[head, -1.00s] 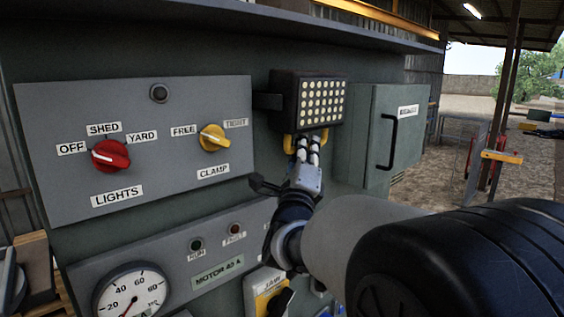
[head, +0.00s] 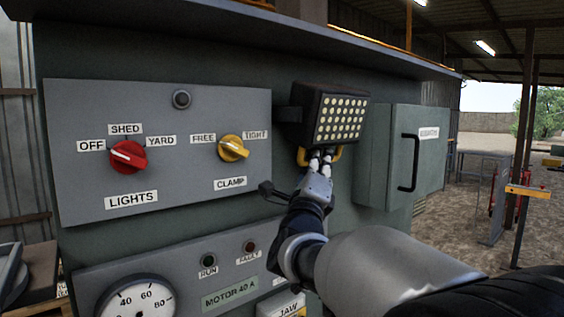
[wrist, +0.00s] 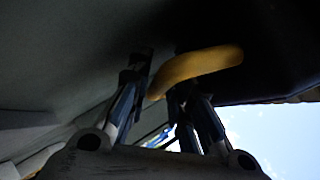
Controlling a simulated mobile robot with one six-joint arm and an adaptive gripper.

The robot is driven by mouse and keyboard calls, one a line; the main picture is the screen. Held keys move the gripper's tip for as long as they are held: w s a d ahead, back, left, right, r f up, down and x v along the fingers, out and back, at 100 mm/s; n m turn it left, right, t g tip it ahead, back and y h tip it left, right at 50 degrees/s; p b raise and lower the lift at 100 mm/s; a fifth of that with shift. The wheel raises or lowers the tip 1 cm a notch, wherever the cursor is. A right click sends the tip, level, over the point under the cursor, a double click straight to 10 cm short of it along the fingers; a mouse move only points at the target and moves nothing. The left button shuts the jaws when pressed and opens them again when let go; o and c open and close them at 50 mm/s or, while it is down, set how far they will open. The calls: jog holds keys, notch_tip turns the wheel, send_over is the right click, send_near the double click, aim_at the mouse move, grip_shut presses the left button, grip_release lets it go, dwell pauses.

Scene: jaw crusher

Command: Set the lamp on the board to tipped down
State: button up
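The lamp (head: 341,118) is a dark box with a grid of pale lights on its face, mounted on a bracket at the board's upper right. Its face looks outward to the right; its exact tilt is hard to judge. A yellow handle (head: 302,156) hangs under it and shows as a curved bar in the wrist view (wrist: 205,68). My gripper (head: 321,156) is at the handle from below. In the wrist view its fingers (wrist: 165,90) are apart, with the handle's near end at the gap between them. Whether they grip it is unclear.
The yellow clamp knob (head: 234,148) sits between FREE and TIGHT labels, its pointer line slanting toward FREE. A red lights knob (head: 128,157) is further left. A grey cabinet (head: 379,165) with a black handle stands close right of the lamp. A ledge (head: 250,35) runs above.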

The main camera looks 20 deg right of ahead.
jog(key=v, duration=1.2)
jog(key=shift+c, duration=0.5)
jog(key=shift+s+d+r+p, duration=0.1)
jog(key=shift+s+r+p, duration=0.1)
jog(key=shift+r+p, duration=0.3)
jog(key=shift+c, duration=0.7)
jog(key=s+r+n+y+p, duration=0.1)
jog(key=p, duration=0.1)
jog(key=s+d+r+n+p, duration=0.1)
jog(key=p, duration=0.2)
jog(key=s+d+r+n+g+y+p, duration=0.1)
jog(key=p, duration=0.1)
jog(key=shift+s+r+n+y, duration=0.3)
jog(key=shift+s+r, duration=0.05)
jog(key=shift+s, duration=0.05)
grip_shut()
jog(key=s+d+n+g+y+p, duration=0.1)
jog(key=s+n+g+y+p, duration=0.1)
jog(key=s+n+p, duration=0.3)
jog(key=w+d+p, duration=0.1)
jog(key=w+p, duration=0.1)
jog(key=w, duration=0.4)
jog(key=w+d+m+p, duration=0.1)
jog(key=w+p, duration=0.2)
jog(key=w, duration=0.3)
jog(key=shift+w+d+r+y+p, duration=0.25)
jog(key=shift+w+d+y+p, duration=0.1)
jog(key=shift+w+d+y, duration=0.05)
